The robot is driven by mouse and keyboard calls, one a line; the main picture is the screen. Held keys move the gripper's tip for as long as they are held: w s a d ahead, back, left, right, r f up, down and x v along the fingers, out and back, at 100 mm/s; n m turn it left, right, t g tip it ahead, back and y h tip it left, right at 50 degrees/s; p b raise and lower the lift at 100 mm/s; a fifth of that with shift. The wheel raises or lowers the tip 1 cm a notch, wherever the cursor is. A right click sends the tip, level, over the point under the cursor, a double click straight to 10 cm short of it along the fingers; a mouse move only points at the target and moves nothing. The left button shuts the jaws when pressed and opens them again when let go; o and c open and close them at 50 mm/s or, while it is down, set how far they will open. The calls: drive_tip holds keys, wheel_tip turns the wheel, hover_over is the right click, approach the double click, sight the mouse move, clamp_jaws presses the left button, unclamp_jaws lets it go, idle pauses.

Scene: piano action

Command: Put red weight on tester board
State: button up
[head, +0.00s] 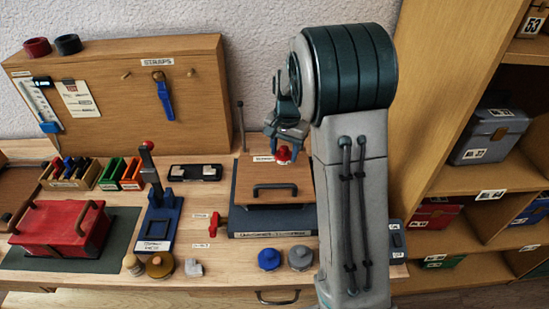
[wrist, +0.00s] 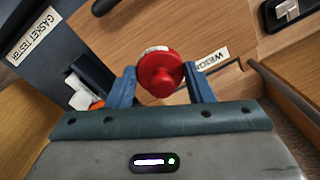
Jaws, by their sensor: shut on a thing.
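The red weight (head: 283,155) is a small red knobbed piece. In the wrist view the red weight (wrist: 160,72) sits between the two blue fingers of my gripper (wrist: 162,88), which is shut on it. In the head view my gripper (head: 284,142) is at the back of the wooden tester board (head: 245,184), near its label. The tester board also shows in the wrist view (wrist: 165,22), with a dark handle and a label starting "WEIG". I cannot tell whether the weight touches the board. My arm hides the board's right side.
The dark gasket tester base (head: 250,222) bears the board, with a red knob (head: 215,220) at its left. A blue stand press (head: 159,205), a red box (head: 60,230) and blue (head: 269,258) and grey (head: 300,258) knobbed pieces share the bench. Shelves (head: 470,180) stand at right.

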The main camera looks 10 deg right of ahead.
sight(274, 170)
drive_tip(key=shift+w+a+f+p, duration=0.3)
drive_tip(key=shift+w+a+f, duration=0.65)
drive_tip(key=shift+a, duration=0.2)
drive_tip(key=shift+f+p, duration=0.5)
drive_tip(key=shift+f, duration=1.5)
drive_tip(key=shift+f, duration=0.1)
drive_tip(key=o, duration=1.2)
